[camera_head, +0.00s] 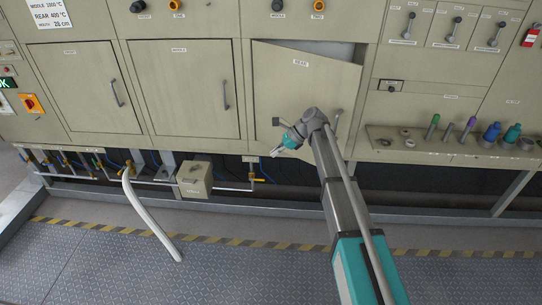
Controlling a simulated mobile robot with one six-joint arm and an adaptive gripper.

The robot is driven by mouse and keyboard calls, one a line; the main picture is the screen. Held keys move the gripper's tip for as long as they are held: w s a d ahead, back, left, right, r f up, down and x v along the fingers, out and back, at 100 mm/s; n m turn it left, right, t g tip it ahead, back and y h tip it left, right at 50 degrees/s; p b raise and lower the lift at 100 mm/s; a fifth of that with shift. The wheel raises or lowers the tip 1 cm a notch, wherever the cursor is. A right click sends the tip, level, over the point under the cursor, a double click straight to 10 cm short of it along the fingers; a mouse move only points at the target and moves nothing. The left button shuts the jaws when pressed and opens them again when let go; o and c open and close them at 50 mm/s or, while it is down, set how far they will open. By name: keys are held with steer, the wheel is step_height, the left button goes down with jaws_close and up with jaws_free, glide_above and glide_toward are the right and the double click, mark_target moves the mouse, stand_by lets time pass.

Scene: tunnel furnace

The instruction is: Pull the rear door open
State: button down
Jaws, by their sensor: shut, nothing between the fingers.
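The rear door (300,85), a beige panel labelled REAR, stands ajar. Its right edge is swung outward, and a gap into the grey opening (335,49) shows above its slanting top edge. My gripper (276,153) is in front of the lower left part of the door, past the teal wrist, and is small in the view. It is shut and holds nothing. A thin grey bar (337,119) shows near the door's lower right edge, right beside my arm; my arm and wrist hide part of the door's lower area.
The middle door (185,90) and the door left of it (85,88) are closed. A shelf (450,148) with several coloured items juts out at right. A pale hose (150,218) hangs to the floor near a small box (194,179).

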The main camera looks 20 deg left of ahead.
steer(key=w+d+r+p, duration=0.1)
steer(key=w+r+p, duration=0.5)
steer(key=r, duration=0.1)
steer(key=shift+d, duration=0.4)
